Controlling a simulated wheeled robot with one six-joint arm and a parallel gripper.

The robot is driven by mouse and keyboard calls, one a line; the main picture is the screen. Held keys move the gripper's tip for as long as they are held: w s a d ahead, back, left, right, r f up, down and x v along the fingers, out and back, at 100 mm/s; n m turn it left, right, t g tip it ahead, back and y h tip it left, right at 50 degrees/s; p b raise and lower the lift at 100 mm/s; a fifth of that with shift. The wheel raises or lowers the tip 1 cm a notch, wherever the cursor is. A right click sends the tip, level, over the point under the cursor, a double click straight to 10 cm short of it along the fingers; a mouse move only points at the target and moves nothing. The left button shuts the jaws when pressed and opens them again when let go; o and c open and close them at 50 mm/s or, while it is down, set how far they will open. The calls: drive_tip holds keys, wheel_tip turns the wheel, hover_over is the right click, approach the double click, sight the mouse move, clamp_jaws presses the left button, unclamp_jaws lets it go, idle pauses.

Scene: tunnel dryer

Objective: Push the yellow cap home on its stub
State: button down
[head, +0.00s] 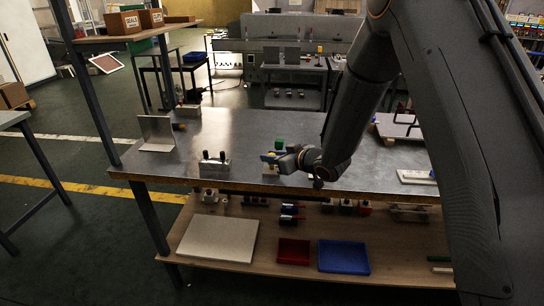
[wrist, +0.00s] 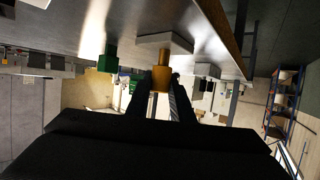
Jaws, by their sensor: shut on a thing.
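The yellow cap (wrist: 160,79) sits between the two fingers of my gripper (wrist: 160,92) in the wrist view, and the gripper is shut on it. Just beyond the cap is a brass-coloured stub (wrist: 177,48) on a pale block (wrist: 162,41). The cap and stub look in line and close, but I cannot tell how far the cap is over the stub. In the head view my gripper (head: 277,160) is low over the front of the metal-topped bench, and it hides most of the cap and the pale block (head: 269,169).
A green piece (head: 279,143) stands just behind my gripper. A block with two dark knobs (head: 214,165) stands to the left on the bench (head: 225,130), with an angled metal plate (head: 157,133) farther left. A shelf below holds a blue tray (head: 343,257) and a red tray (head: 293,251).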

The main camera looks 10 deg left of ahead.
drive_tip(key=shift+f+b, duration=0.6)
drive_tip(key=shift+f, duration=0.5)
drive_tip(key=c, duration=1.5)
unclamp_jaws()
drive_tip(key=shift+r, duration=0.1)
drive_tip(key=b+v, duration=0.1)
drive_tip(key=v, duration=0.6)
drive_tip(key=shift+s+d+r, duration=0.25)
